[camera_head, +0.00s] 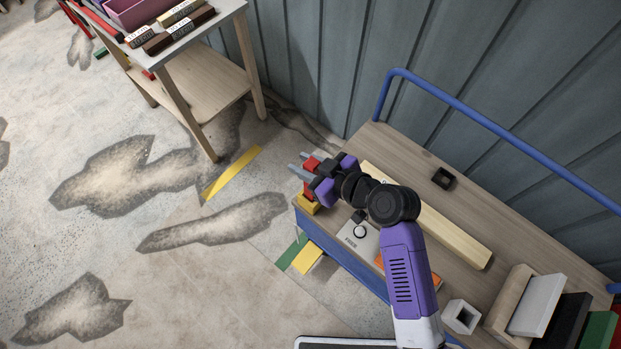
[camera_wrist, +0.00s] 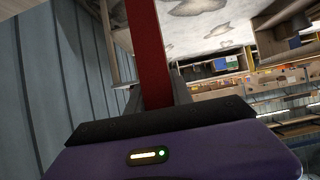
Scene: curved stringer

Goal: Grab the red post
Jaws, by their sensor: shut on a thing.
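The red post (camera_head: 311,163) is between the fingers of my gripper (camera_head: 298,162), at the far left corner of the wooden cart top (camera_head: 408,152). My gripper is shut on it. In the wrist view the red post (camera_wrist: 148,50) runs up from between the grey fingers to the top edge. In the head view its lower part shows just above a yellow block (camera_head: 309,205). I cannot tell whether the post touches that block. Part of the post is hidden by my gripper.
A long pale wooden bar (camera_head: 440,230) and a small black square piece (camera_head: 443,178) lie on the cart. A blue rail (camera_head: 490,117) runs along its wall side. A white hollow block (camera_head: 461,316) and several boards stand at the right. A side table (camera_head: 205,70) stands upper left.

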